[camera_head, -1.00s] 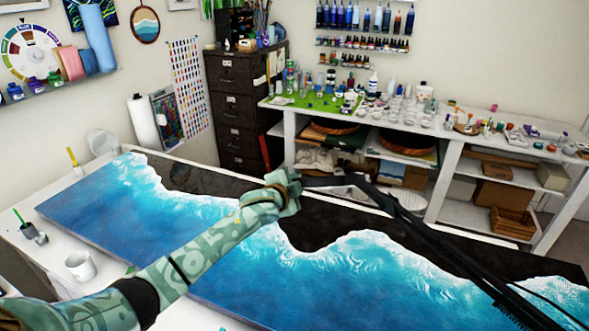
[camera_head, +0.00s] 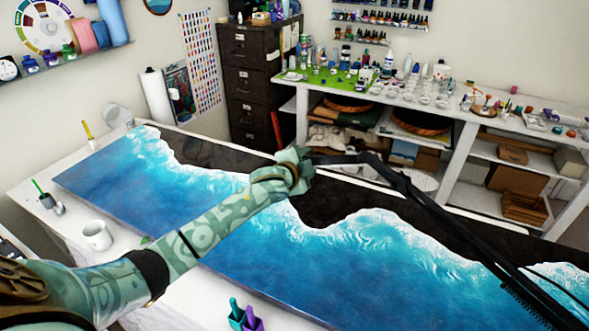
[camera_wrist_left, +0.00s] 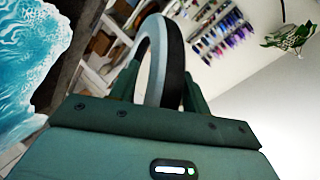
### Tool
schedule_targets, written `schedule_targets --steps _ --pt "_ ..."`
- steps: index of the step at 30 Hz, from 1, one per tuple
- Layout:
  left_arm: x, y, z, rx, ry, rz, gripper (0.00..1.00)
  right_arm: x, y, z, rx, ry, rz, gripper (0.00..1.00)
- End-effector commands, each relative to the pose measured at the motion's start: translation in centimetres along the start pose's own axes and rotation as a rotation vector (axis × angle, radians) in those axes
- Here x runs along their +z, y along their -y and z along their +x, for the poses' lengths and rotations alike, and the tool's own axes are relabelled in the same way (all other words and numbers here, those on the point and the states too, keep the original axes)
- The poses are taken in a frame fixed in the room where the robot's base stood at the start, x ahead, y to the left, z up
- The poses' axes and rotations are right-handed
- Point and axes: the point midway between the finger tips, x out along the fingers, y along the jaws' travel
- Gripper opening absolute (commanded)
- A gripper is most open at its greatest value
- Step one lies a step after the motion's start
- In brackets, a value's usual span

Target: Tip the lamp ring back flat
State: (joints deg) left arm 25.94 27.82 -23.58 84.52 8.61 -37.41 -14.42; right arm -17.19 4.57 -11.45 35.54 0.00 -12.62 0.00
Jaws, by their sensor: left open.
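The lamp ring (camera_wrist_left: 172,60) stands steeply in the left wrist view, pale grey-blue on one face and black on the other. It lies between the fingers of my open left gripper (camera_wrist_left: 160,88); I cannot tell whether they touch it. In the head view my left gripper (camera_head: 296,168) is over the dark strip of the panel, at the end of a thin dark bar (camera_head: 345,158), apparently the ring almost edge-on. A black lamp arm (camera_head: 440,215) runs from there to the lower right. My right gripper is not in view.
A long blue-and-black resin panel (camera_head: 370,265) covers most of the white table below. A white mug (camera_head: 97,236) stands at its left front, and teal and purple cups (camera_head: 245,318) at the bottom. Cluttered shelves (camera_head: 460,125) and a dark cabinet (camera_head: 253,85) stand behind.

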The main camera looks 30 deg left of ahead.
Motion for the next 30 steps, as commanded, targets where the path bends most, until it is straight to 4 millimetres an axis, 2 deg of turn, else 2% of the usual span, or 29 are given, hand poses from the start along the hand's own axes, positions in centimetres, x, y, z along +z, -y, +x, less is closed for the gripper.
schedule_targets --steps 5,12,16,22,30 --pt "0.0 0.0 -3.9 0.001 -0.001 0.003 0.47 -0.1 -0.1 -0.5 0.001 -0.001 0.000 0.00" --pt "0.0 -0.1 -10.5 0.002 0.000 0.003 0.47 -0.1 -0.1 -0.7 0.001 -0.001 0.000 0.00" --pt "0.0 -0.1 -13.1 0.002 0.000 0.003 0.47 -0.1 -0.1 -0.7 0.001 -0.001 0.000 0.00" --pt "0.0 0.0 -15.1 0.001 0.000 0.001 0.47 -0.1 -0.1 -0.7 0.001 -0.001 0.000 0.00" --pt "0.0 0.0 -15.3 0.001 0.001 0.001 0.47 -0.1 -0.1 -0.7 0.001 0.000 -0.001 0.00"
